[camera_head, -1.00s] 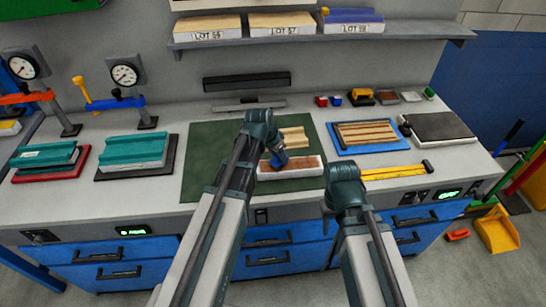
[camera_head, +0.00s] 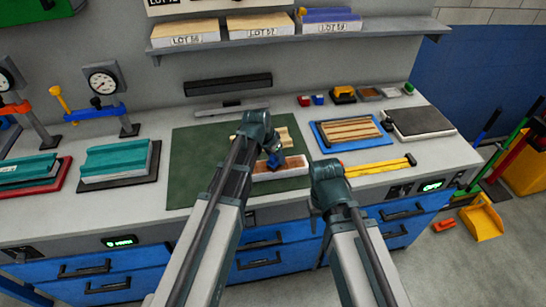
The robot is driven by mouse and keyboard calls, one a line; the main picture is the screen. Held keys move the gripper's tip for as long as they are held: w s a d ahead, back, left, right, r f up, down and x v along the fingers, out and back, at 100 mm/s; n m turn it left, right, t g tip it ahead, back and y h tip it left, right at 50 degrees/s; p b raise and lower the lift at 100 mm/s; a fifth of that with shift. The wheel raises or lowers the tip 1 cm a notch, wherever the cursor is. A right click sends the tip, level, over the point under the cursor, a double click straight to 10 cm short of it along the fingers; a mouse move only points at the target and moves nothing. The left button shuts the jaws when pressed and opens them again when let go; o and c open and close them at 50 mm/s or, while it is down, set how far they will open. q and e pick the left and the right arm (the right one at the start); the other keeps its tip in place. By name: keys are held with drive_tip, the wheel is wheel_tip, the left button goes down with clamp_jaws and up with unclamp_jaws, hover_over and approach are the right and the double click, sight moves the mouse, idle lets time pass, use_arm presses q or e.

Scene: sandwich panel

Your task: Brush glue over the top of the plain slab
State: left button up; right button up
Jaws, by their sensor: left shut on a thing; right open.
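The slab (camera_head: 293,166), pale-sided with a brown top, lies on the green mat (camera_head: 190,180). My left gripper (camera_head: 274,152) is over the slab's left and middle part, shut on a small blue tool (camera_head: 275,161), which looks like the glue brush. The tool's lower end is at the slab's top; whether it touches is too small to tell. A cream piece (camera_head: 284,138) lies behind the slab, partly hidden by my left wrist. My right gripper (camera_head: 317,220) hangs near the bench's front edge, apart from the slab and holding nothing visible; its fingers are mostly hidden.
A blue tray (camera_head: 322,142) of wooden strips and a yellow bar tool (camera_head: 380,167) lie to the right. A dark plate (camera_head: 420,122) lies beyond. Teal-topped slabs (camera_head: 115,158) and gauge clamps (camera_head: 103,80) stand left. A shelf (camera_head: 390,30) with lot stacks hangs behind.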

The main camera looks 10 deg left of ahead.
use_arm(q)
drive_tip(key=shift+w+d, duration=0.35)
drive_tip(key=shift+d, duration=0.45)
drive_tip(key=shift+w+d, duration=0.3)
drive_tip(key=shift+d, duration=0.5)
drive_tip(key=shift+w+d, duration=0.3)
drive_tip(key=shift+d, duration=0.55)
drive_tip(key=shift+w+d, duration=0.3)
drive_tip(key=shift+d, duration=0.55)
drive_tip(key=shift+d, duration=0.1)
drive_tip(key=shift+w+d, duration=0.35)
drive_tip(key=shift+d, duration=0.5)
drive_tip(key=shift+w+d, duration=0.35)
drive_tip(key=shift+d, duration=0.45)
drive_tip(key=shift+r, duration=0.15)
wheel_tip(320, 180, up, 6)
drive_tip(key=p, duration=0.6)
